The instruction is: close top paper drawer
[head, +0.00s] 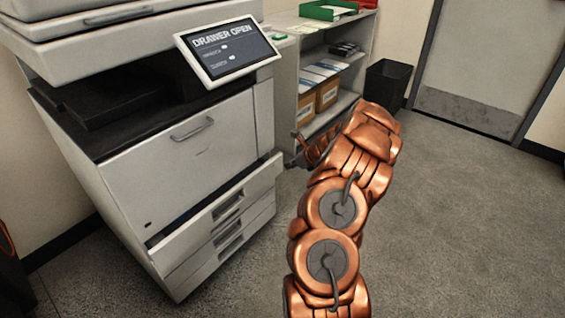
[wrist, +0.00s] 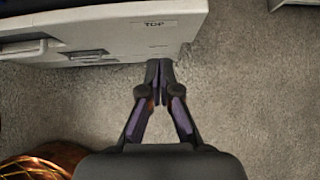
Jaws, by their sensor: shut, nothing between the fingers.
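The top paper drawer (head: 225,202) of the white copier sticks out a little, with a dark gap above its front. In the wrist view its front panel (wrist: 115,36) carries a "TOP" label and a recessed handle (wrist: 87,55). My gripper (wrist: 159,64) is shut and empty, its fingertips close to the panel's edge below the label. I cannot tell whether they touch it. In the head view my arm reaches to the right of the drawer, and my gripper is small and mostly hidden there. The copier's screen (head: 231,48) reads "DRAWER OPEN".
Two lower drawers (head: 229,240) look flush with the copier. A shelf unit (head: 287,95) with cardboard boxes stands behind my arm, and a black bin (head: 386,85) is beside it. The grey carpet (head: 455,220) to the right is clear up to the door (head: 480,60).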

